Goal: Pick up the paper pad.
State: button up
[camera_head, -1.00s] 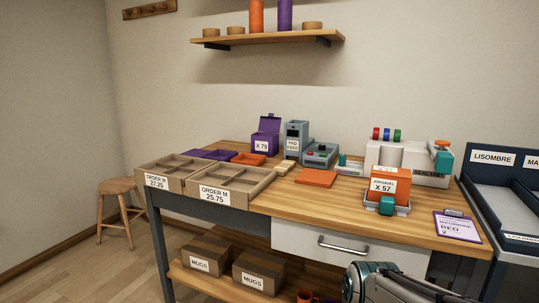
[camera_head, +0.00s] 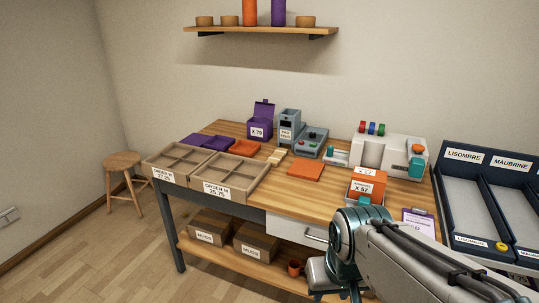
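Small cream-coloured pieces (camera_head: 277,156) lie on the wooden table between the orange sheet and the brown trays. They look like the paper pad, but they are too small to tell for sure. They stand in front of a grey dispenser (camera_head: 289,128) with a label that seems to read pad feed. My arm reaches in from the lower right, in front of the drawer and the table's front edge. No gripper fingers show, so I cannot see whether they are open. The arm is well apart from the cream pieces.
An orange flat sheet (camera_head: 305,171) lies mid-table. Two divided trays (camera_head: 226,196) sit at the front left. A grey box with a red button (camera_head: 309,146), a white press (camera_head: 395,152) and an orange carton (camera_head: 370,181) stand nearby. Mug boxes (camera_head: 207,228) sit on the lower shelf.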

aim_at(275, 161)
jog(key=z, duration=0.1)
jog(key=k, duration=0.35)
jog(key=u, duration=1.05)
jog(key=i, duration=1.35)
jog(key=z, duration=0.25)
jog(key=i, duration=1)
jog(key=z, duration=1.1)
jog(key=i, duration=0.3)
jog(key=z, duration=0.15)
